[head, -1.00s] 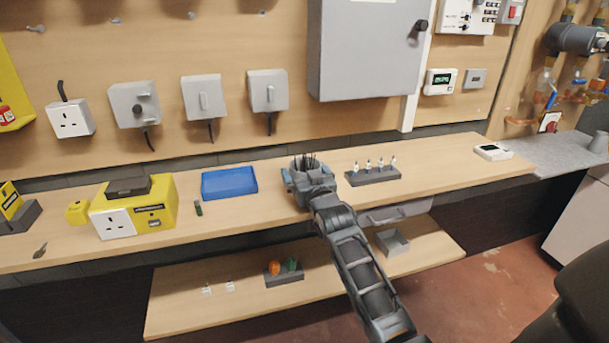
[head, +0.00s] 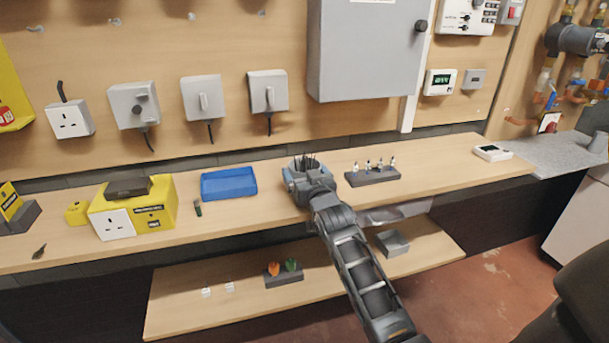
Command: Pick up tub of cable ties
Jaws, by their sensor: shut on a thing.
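The tub of cable ties (head: 299,170) is a small grey tub with dark ties sticking up out of it. It is at the middle of the wooden bench, between the blue tray and the dark block of small tools. My gripper (head: 306,178) is at the tub, shut on it from the front right. My wrist and arm hide part of the tub, and I cannot tell whether its base touches the bench.
A blue tray (head: 228,184) lies to the left and a dark holder (head: 372,176) with several small tools to the right. A yellow socket box (head: 135,210) stands farther left. A lower shelf (head: 190,304) runs below. A grey cabinet (head: 365,45) hangs above.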

